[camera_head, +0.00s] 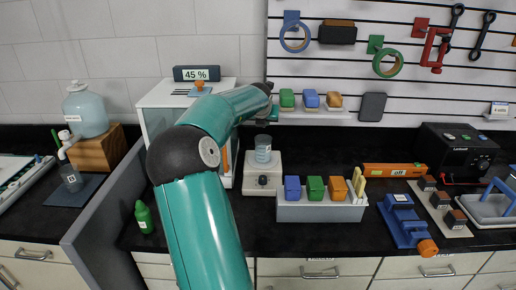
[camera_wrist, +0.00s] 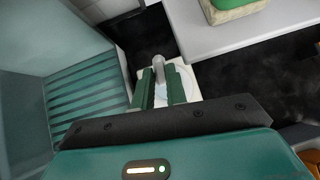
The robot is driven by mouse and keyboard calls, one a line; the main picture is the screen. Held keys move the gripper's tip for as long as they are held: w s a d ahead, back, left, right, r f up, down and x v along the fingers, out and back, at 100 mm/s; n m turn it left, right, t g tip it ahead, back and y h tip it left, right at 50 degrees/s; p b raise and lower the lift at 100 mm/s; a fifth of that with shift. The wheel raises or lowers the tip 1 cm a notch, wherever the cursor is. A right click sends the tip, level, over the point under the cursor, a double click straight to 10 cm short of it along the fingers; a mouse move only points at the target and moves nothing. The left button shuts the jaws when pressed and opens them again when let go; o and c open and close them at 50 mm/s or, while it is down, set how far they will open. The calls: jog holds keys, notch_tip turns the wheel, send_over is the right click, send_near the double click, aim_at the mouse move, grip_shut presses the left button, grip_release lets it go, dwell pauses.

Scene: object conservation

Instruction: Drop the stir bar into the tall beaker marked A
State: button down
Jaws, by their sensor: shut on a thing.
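A grey stir bar (camera_wrist: 158,68) sits between the fingers of my gripper (camera_wrist: 160,84) in the wrist view, its rounded end showing past the fingertips. My gripper is shut on it. In the head view my gripper (camera_head: 266,119) is small and dark, partly hidden by my arm, just above a clear beaker (camera_head: 263,149). That beaker stands upright on a white stirrer (camera_head: 262,178) and holds some pale blue liquid. I cannot read a letter on it. In the wrist view, the pale stirrer top (camera_wrist: 185,78) lies below the fingers, with the beaker mostly hidden.
A white cabinet (camera_head: 163,103) stands close left of the stirrer. A grey tray (camera_head: 320,211) of coloured blocks stands at its right. A shelf (camera_head: 312,110) with blocks juts out behind.

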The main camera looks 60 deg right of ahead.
jog(key=s+r, duration=0.1)
jog(key=s, duration=0.1)
send_near(269, 138)
jog(key=shift+x, duration=1.95)
jog(key=shift+d, duration=0.1)
jog(key=c, duration=1.3)
grip_release()
jog(key=shift+w, duration=0.15)
jog(key=shift+c, duration=0.2)
jog(key=v, duration=1.3)
jog(key=shift+a+r, duration=0.25)
jog(key=shift+r, duration=0.05)
